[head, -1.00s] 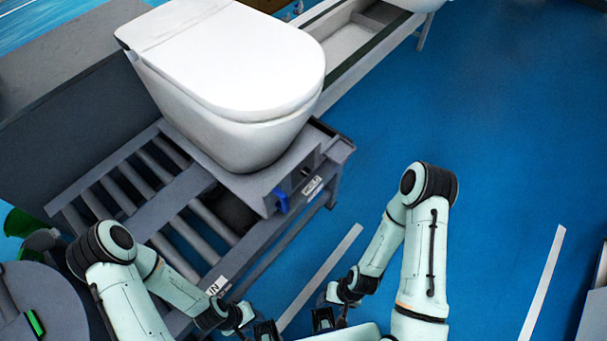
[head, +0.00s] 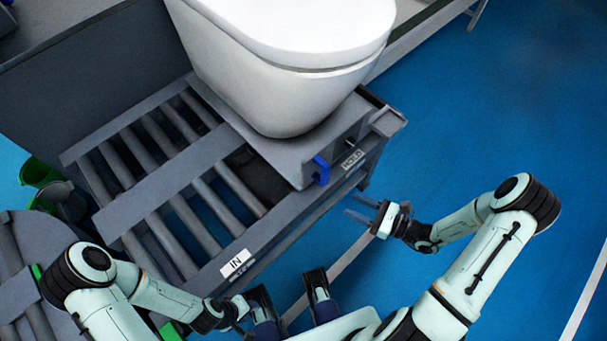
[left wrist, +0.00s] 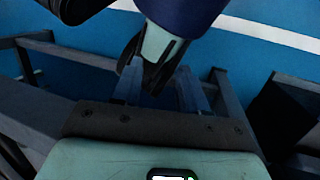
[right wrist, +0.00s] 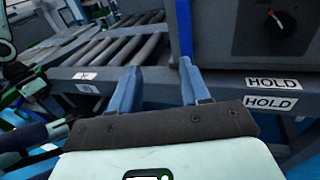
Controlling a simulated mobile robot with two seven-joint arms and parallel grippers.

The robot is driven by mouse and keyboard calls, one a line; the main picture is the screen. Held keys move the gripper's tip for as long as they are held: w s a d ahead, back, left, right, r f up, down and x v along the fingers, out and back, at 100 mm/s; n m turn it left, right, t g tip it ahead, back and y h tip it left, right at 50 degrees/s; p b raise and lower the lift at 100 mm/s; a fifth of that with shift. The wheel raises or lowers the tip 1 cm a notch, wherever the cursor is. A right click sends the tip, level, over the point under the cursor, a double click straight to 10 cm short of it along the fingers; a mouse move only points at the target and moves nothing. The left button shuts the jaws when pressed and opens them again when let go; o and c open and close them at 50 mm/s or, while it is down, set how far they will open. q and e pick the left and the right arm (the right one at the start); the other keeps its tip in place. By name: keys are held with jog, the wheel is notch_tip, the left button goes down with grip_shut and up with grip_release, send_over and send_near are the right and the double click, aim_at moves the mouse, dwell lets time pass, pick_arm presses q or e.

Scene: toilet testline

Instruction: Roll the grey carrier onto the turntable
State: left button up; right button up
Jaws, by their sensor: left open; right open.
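The grey carrier (head: 278,168) sits on the roller conveyor (head: 190,200) in the head view, with a white toilet (head: 285,75) on top. A blue lever (head: 321,170) is at its front corner, beside a HOLD label (head: 353,159). The round grey turntable (head: 38,235) is at the left edge, partly cut off. My right gripper (head: 362,208) is open and empty, below the HOLD label and apart from the carrier. In the right wrist view its open fingers (right wrist: 160,88) point at the conveyor. My left gripper (left wrist: 160,90) is open; its fingertips are unclear in the head view.
An IN label (head: 235,263) marks the conveyor's near side rail. Green bins (head: 38,172) stand by the turntable. A dark grey panel (head: 100,75) lines the conveyor's far side. Blue floor (head: 500,110) is open on the right. A black knob (right wrist: 280,24) shows in the right wrist view.

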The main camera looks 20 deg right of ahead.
aim_at(326, 174)
pick_arm(q)
jog(key=w+f+b, duration=0.1)
jog(key=w+a+f+t, duration=0.1)
jog(key=shift+w+a+f+b, duration=0.2)
jog(key=shift+w+f+b, duration=0.05)
jog(key=shift+f+b, duration=0.1)
pick_arm(e)
jog(key=w+a, duration=0.1)
jog(key=w, duration=0.3)
jog(key=w+a+t, duration=0.1)
jog(key=w+a, duration=0.1)
jog(key=w, duration=0.2)
jog(key=w+a+r+m+t+h, duration=0.1)
jog(key=w, duration=0.3)
jog(key=shift+w+a, duration=0.3)
jog(key=shift+a, duration=0.1)
jog(key=shift+c, duration=0.3)
pick_arm(q)
jog(key=shift+r, duration=0.1)
pick_arm(e)
grip_shut()
